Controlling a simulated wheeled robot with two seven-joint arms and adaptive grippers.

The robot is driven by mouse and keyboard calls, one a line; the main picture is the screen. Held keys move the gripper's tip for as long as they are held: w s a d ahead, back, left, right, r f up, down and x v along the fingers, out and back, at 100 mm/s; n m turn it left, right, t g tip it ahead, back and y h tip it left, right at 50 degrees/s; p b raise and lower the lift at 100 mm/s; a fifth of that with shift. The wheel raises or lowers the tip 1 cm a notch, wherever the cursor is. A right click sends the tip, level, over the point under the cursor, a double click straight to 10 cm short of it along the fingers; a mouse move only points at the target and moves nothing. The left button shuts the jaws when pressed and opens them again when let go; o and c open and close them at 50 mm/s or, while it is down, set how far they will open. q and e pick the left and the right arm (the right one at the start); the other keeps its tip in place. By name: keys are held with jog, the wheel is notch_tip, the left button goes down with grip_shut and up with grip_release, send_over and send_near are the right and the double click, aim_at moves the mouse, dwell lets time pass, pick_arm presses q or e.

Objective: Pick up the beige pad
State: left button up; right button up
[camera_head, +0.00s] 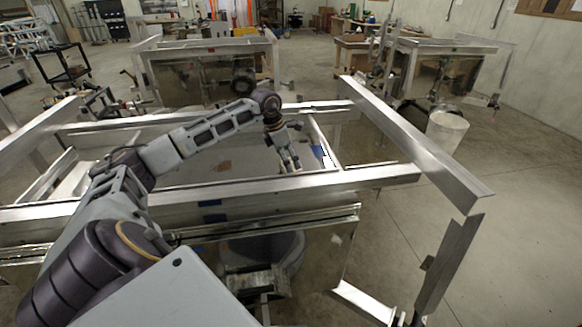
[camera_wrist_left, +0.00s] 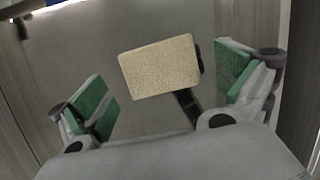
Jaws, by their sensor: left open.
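The beige pad (camera_wrist_left: 160,67) is a rough-faced rectangular block in the left wrist view, slightly tilted in the picture. A dark piece (camera_wrist_left: 187,103) shows from behind its lower right edge; I cannot tell if they are joined. My left gripper (camera_wrist_left: 165,88) is open, with one green-padded finger at each side and the pad between and ahead of them. Neither finger visibly touches it. In the head view my left gripper (camera_head: 289,160) reaches down inside the near trailer frame, and I cannot make out the pad there. My right gripper is not in view.
The near trailer's front rail (camera_head: 300,186) and right rail (camera_head: 415,140) surround the space where my left gripper is. Grey walls flank it in the wrist view. More trailers (camera_head: 205,75) stand behind. A white bucket (camera_head: 446,132) stands right, by open floor.

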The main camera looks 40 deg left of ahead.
pick_arm(q)
jog(key=shift+x, duration=1.2)
jog(key=c, duration=0.8)
